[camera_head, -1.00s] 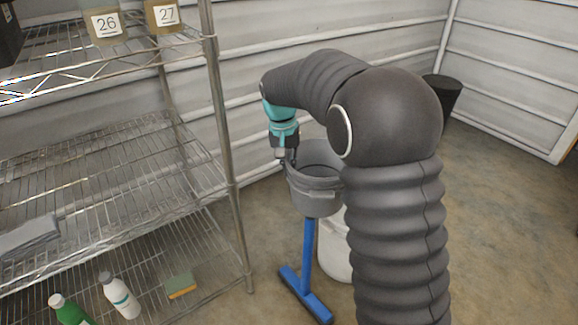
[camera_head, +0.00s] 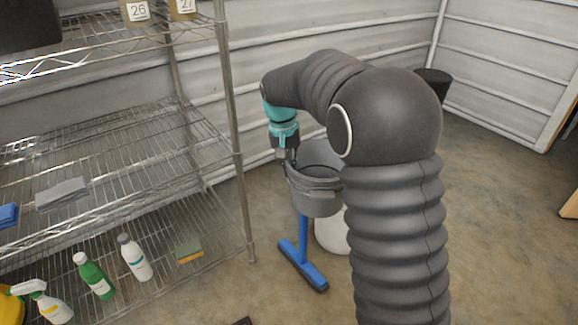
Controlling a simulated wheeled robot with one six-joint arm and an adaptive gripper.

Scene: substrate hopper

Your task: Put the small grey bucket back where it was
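The small grey bucket (camera_head: 316,190) hangs upright from my gripper (camera_head: 288,160), in front of my arm in the head view. My gripper is at the left part of the bucket's rim and appears shut on it; the fingertips are small and partly hidden. The bucket is held above the floor, and my arm covers its right side.
A wire shelf rack (camera_head: 238,150) stands at the left, with bottles (camera_head: 134,257), a sponge (camera_head: 189,251) and a folded grey cloth (camera_head: 62,193). A blue broom (camera_head: 303,266) and a white bucket (camera_head: 331,233) are below. A black bin (camera_head: 433,87) stands behind.

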